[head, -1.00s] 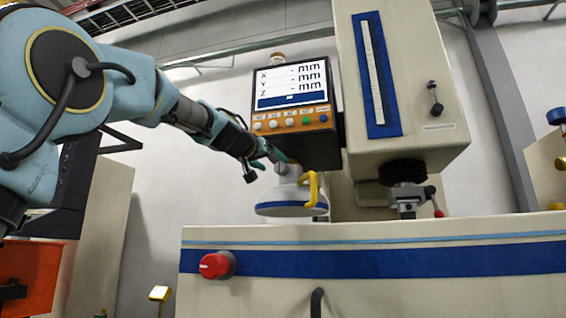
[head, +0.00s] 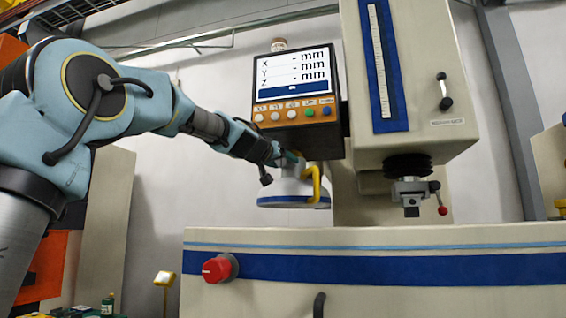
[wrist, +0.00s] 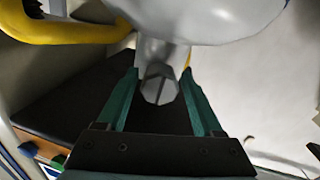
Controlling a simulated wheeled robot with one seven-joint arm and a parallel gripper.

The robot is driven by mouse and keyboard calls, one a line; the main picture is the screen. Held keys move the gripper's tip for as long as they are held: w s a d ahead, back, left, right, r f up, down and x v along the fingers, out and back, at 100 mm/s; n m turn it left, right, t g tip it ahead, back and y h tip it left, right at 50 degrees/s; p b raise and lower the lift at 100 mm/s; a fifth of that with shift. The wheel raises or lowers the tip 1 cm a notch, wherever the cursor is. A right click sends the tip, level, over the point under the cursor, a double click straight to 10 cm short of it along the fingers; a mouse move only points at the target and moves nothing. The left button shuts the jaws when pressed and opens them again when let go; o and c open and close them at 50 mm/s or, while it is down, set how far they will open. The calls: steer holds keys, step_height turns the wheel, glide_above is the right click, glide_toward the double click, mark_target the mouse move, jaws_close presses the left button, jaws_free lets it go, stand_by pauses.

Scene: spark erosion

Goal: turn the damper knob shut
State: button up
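The damper knob (wrist: 160,85) is a small grey faceted knob on the underside of a grey pipe, by a pale hood (wrist: 215,15). In the head view the hood (head: 290,190) is white with a blue rim and a yellow handle (head: 316,182); there my gripper largely hides the knob. My gripper (wrist: 159,76) has two green fingers, one on each side of the knob, with narrow gaps seeming to show beside it. It looks open, and I see no firm contact. In the head view my gripper (head: 290,158) reaches the hood's neck from the left.
A display panel (head: 293,85) with coloured buttons hangs just above and right of my gripper. The machine head (head: 415,130) stands to the right. A cream machine bench (head: 400,285) with a red knob (head: 220,268) lies below. The wall left of the hood is clear.

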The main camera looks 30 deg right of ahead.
jaws_close()
stand_by(0.3)
steer(key=m+b, duration=0.1)
steer(key=b, duration=0.1)
steer(key=m+b, duration=0.1)
steer(key=m, duration=0.1)
steer(key=shift+f+m+b, duration=0.2)
steer(key=shift+m+b, duration=0.1)
steer(key=shift+b, duration=0.1)
steer(key=m+b, duration=0.3)
steer(key=m, duration=0.1)
steer(key=shift+m+b, duration=0.3)
steer(key=shift+b, duration=0.1)
steer(key=m+b, duration=0.2)
steer(key=m, duration=0.2)
steer(key=shift+r, duration=0.1)
steer(key=m+b, duration=0.1)
steer(key=m, duration=0.4)
steer(key=shift+r+m, duration=0.1)
steer(key=shift+m, duration=0.2)
